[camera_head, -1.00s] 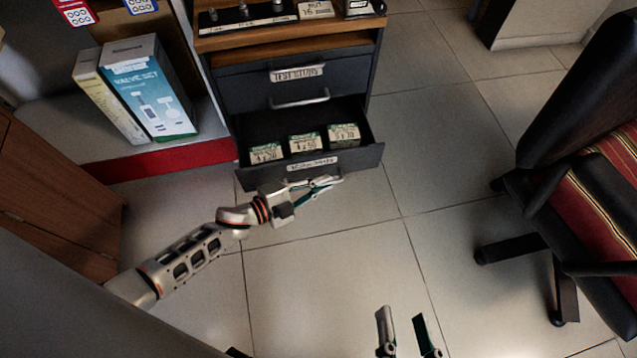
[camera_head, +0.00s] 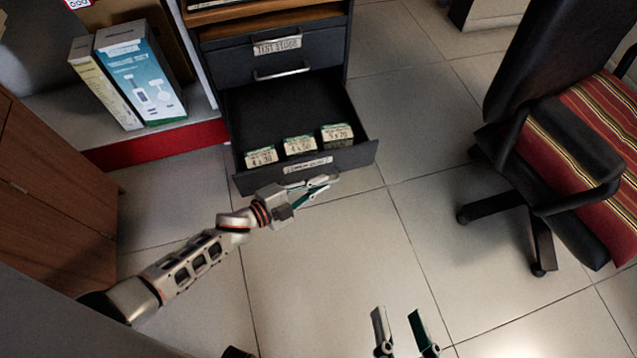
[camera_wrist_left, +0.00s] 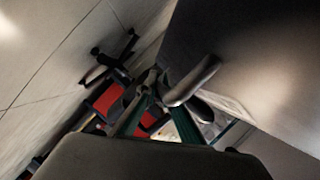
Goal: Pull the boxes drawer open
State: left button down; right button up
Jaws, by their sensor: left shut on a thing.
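The boxes drawer (camera_head: 355,156) is the dark lower drawer of the cabinet in the head view. It stands well out, and its dark floor shows behind three small boxes (camera_head: 300,145) near its front. My left gripper (camera_head: 318,185) is at the drawer's front, shut on the drawer's handle. In the left wrist view the metal handle (camera_wrist_left: 195,80) passes by the fingers (camera_wrist_left: 158,112) beside the dark drawer front. The exact contact is partly hidden. My right gripper (camera_head: 400,328) is at the bottom of the head view, fingers apart and empty.
A closed drawer labelled TEST STUDS (camera_head: 300,60) is above. An office chair (camera_head: 560,140) with a striped seat stands at the right. Tiled floor (camera_head: 320,255) before the drawer is clear.

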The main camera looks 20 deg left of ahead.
pick_arm(q)
jog(key=shift+a+f, duration=0.1)
jog(key=c, duration=2.5)
grip_release()
jog(key=shift+s, duration=0.1)
jog(key=v, duration=1.2)
